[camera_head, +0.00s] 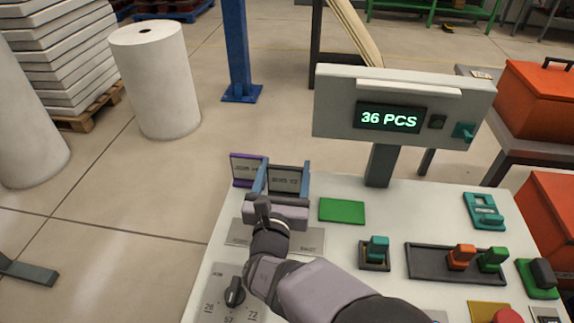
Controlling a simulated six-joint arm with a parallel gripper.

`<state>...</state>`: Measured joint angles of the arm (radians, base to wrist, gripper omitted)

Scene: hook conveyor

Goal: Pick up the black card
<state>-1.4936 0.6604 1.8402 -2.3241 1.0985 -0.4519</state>
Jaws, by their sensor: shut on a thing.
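The black card (287,180) stands upright between the two blue fingers of my gripper (285,166), at the back left of the pale console. It has a dark frame, a grey face and small lettering that I cannot read surely. My gripper is shut on it, one finger at each side. The card's lower edge is hidden behind the gripper body, so I cannot tell whether it is clear of its support.
A purple-edged card (240,170) stands just left of the left finger, partly hidden by it. A green card (341,210) lies flat to the right. A display reading 36 PCS (389,118) rises behind. Switches (460,256) and a dial (234,292) stick up from the console.

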